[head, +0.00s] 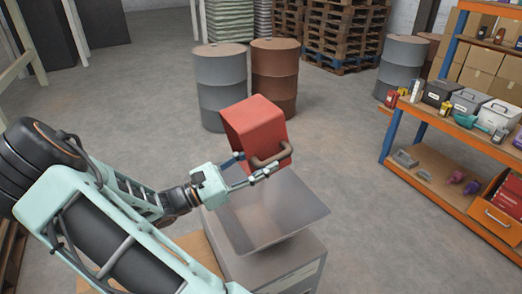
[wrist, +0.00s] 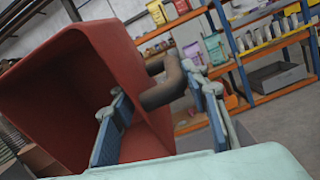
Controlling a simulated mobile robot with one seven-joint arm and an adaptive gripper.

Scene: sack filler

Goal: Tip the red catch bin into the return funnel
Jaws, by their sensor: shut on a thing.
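The red catch bin (head: 252,126) is held in the air above the far side of the grey return funnel (head: 262,222), and it is tilted. My gripper (head: 253,172) is shut on the brown curved handle at the bin's side. In the wrist view the bin (wrist: 125,80) fills the left half, with its open mouth facing left. The gripper's blue finger pads (wrist: 165,125) show there, one inside the bin's outline and one beyond the handle. The part of the bin's inside that shows looks empty. The funnel's open top shows bare sloping walls.
A grey drum (head: 220,85) and a brown drum (head: 274,75) stand behind the bin. An orange and blue shelf (head: 455,140) with boxes and tools stands at the right. The floor between funnel and shelf is clear.

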